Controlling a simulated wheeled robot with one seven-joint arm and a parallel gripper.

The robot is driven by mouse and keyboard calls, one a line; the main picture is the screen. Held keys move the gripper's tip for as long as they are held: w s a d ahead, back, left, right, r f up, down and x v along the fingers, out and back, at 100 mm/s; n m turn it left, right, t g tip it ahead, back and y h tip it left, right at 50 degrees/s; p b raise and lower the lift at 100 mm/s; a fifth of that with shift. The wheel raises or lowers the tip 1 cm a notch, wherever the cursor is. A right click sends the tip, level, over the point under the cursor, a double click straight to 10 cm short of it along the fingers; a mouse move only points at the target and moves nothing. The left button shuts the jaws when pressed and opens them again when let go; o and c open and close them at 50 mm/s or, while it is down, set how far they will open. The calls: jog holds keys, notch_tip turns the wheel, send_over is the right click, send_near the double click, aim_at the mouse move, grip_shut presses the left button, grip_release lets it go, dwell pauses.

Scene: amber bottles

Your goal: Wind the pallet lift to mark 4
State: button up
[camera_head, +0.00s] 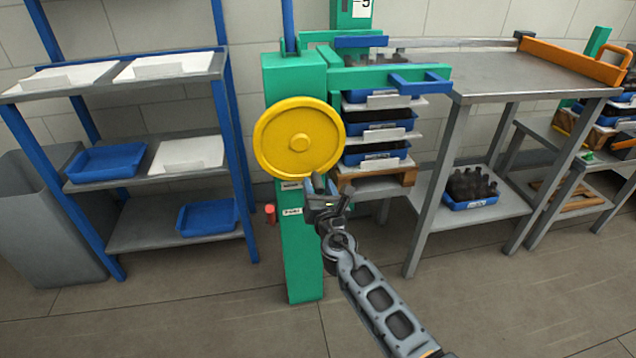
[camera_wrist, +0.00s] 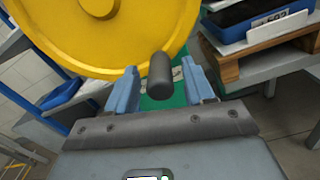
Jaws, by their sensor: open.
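The pallet lift has a green column (camera_head: 303,255) with a large yellow handwheel (camera_head: 277,140), which fills the top of the wrist view (camera_wrist: 60,25). A dark grip handle (camera_wrist: 160,78) stands out from the wheel's lower rim. My gripper (camera_head: 324,188) is open at the wheel's lower right. In the wrist view its fingers (camera_wrist: 160,85) lie either side of the handle, with a gap on both sides. In the head view my gripper hides the handle. A wooden pallet (camera_head: 410,179) carries stacked blue trays (camera_head: 378,133) with white sheets between. A number sign (camera_head: 361,8) is cut off at the top.
A steel table (camera_head: 500,72) stands right of the lift, with a blue crate of dark bottles (camera_head: 470,187) on its lower shelf. A blue-framed rack (camera_head: 235,130) with trays stands left, beside a grey bin (camera_head: 40,225). The floor (camera_head: 190,300) in front is clear.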

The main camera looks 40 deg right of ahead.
jog(key=shift+x, duration=1.45)
jog(key=shift+c, duration=0.3)
grip_shut()
